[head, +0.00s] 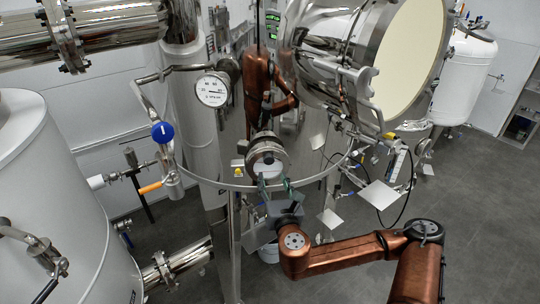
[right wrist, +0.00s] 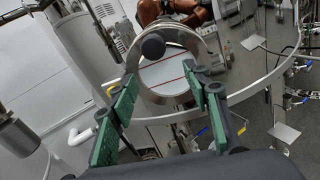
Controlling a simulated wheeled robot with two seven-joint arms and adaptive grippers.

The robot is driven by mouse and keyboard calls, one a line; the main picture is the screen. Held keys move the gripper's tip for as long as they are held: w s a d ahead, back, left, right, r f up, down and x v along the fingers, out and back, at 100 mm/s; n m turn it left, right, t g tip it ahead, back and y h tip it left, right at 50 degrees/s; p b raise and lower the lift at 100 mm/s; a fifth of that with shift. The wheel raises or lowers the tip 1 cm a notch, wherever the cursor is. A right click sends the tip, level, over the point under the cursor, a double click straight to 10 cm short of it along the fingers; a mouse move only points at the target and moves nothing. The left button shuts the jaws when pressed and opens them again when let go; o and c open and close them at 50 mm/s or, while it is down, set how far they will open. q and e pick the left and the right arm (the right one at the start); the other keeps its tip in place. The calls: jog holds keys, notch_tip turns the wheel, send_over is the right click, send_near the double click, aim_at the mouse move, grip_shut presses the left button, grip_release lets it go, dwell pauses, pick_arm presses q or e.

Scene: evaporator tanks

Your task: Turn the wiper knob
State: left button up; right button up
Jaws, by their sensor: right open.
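The wiper knob is a dark round knob (right wrist: 153,46) at the upper rim of a round sight glass (right wrist: 165,75) in the right wrist view. My right gripper (head: 280,190) is just below and in front of the sight glass. In the right wrist view its green-padded fingers (right wrist: 162,88) are spread apart and empty, with the knob beyond and above the fingertips, apparently untouched. My left gripper is not in view.
A pressure gauge (head: 212,89) and a blue-knobbed valve (head: 162,132) are left of the sight glass. A round open hatch (head: 408,60) juts out at upper right. A metal ring rail (head: 330,176) circles the tank. Grey floor (head: 480,190) is free at right.

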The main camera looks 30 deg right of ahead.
aim_at(270, 161)
jog(key=shift+n, duration=0.3)
jog(key=w, duration=0.1)
jog(key=w+d+r+p, duration=0.1)
jog(key=w, duration=0.1)
jog(key=w+d+r+p, duration=0.1)
jog(key=shift+w+r, duration=0.25)
jog(key=shift+w, duration=0.05)
jog(key=shift+w+d+p, duration=0.15)
jog(key=shift+w+p, duration=0.2)
jog(key=shift+w, duration=0.2)
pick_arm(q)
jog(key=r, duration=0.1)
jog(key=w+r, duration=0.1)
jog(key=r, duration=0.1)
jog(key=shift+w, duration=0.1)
pick_arm(e)
jog(key=shift+f, duration=0.1)
jog(key=shift+c, duration=0.4)
jog(key=c, duration=1.1)
